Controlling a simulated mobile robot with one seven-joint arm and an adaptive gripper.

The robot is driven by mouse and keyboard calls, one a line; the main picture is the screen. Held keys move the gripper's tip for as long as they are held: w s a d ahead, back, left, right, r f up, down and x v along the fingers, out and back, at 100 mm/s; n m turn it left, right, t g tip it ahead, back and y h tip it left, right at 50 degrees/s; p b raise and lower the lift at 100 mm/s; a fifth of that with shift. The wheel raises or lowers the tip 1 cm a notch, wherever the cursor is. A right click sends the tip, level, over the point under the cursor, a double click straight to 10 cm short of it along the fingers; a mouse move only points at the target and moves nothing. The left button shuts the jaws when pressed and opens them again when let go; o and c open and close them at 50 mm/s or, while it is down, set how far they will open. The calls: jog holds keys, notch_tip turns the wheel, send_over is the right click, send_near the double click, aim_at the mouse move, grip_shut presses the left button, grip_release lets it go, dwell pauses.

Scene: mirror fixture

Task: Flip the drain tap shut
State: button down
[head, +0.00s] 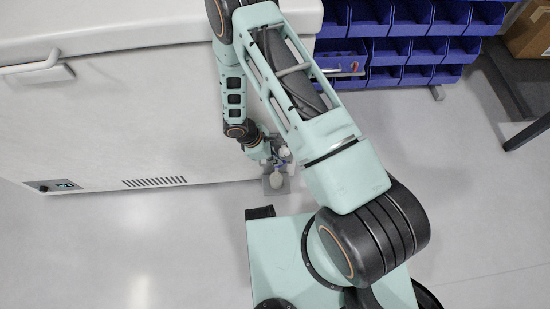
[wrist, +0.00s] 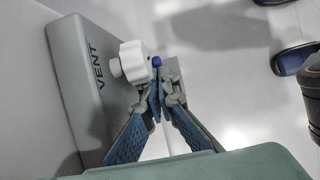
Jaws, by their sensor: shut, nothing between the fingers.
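In the wrist view a grey panel (wrist: 75,60) marked VENT stands at the left. A white, lobed knob-like piece (wrist: 132,62) sticks out from it. A small blue-tipped part (wrist: 157,61) shows just right of the white piece; I cannot tell whether it is the tap's lever. My gripper (wrist: 162,92) is shut and empty, its fingertips just below the blue tip; I cannot tell whether they touch it. In the head view my gripper (head: 279,160) is at the foot of the white chest, beside a small pale fitting (head: 285,152), partly hidden.
The white chest (head: 120,120) rises directly beside my gripper. Blue bins (head: 410,45) stand at the back right. Dark shoes (wrist: 290,58) show at the right in the wrist view. The grey floor (head: 130,245) in front is clear.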

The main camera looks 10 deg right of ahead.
dwell(0.4)
jog(key=shift+a+f+b, duration=0.1)
jog(key=shift+a+b, duration=0.2)
jog(key=shift+a, duration=0.5)
